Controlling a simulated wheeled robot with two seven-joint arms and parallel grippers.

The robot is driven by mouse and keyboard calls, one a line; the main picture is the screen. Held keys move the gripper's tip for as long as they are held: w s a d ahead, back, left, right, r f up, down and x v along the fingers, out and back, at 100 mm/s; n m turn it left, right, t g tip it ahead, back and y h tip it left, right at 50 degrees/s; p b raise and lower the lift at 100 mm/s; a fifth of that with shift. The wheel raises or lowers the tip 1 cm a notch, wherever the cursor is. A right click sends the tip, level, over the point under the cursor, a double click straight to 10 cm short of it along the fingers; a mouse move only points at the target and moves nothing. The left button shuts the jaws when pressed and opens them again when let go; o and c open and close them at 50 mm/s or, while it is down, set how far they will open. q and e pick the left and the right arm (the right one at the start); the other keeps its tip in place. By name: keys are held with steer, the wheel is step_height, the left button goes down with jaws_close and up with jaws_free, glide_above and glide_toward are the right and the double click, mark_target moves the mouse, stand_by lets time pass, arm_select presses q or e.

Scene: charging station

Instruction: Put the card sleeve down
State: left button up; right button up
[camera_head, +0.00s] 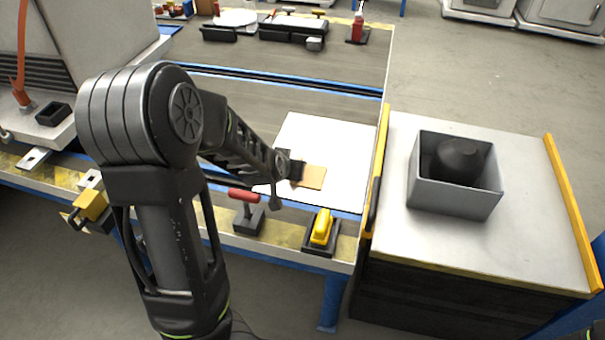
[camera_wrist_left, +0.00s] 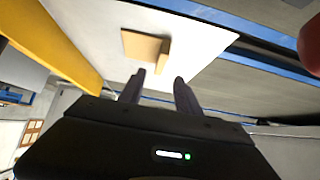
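The card sleeve (camera_head: 312,177) is a flat tan piece on the white board (camera_head: 338,140) of the workbench. In the left wrist view the sleeve (camera_wrist_left: 138,44) shows a raised tan edge on the side toward my fingers. My left gripper (camera_head: 295,170) is low over the board at the sleeve's left side, partly hidden by its own arm. In the left wrist view the fingers of my left gripper (camera_wrist_left: 160,76) are apart with nothing between them, and the sleeve is just beyond their tips.
A red-handled tool (camera_head: 244,196) and a yellow tool in a black holder (camera_head: 322,228) stand at the bench's front edge. A grey open box (camera_head: 455,205) with a dark round object sits on the right table. The board around the sleeve is clear.

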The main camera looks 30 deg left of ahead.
mark_target(309, 172)
arm_select(q)
steer(key=shift+b+x, duration=0.95)
steer(key=shift+x, duration=0.35)
steer(key=shift+w+f, duration=0.1)
steer(key=shift+f, duration=0.15)
steer(key=b+x, duration=0.4)
steer(key=shift+a+f, duration=0.1)
steer(key=shift+f, duration=0.2)
steer(key=shift+w, duration=0.25)
steer(key=shift+c, duration=0.6)
jaws_close()
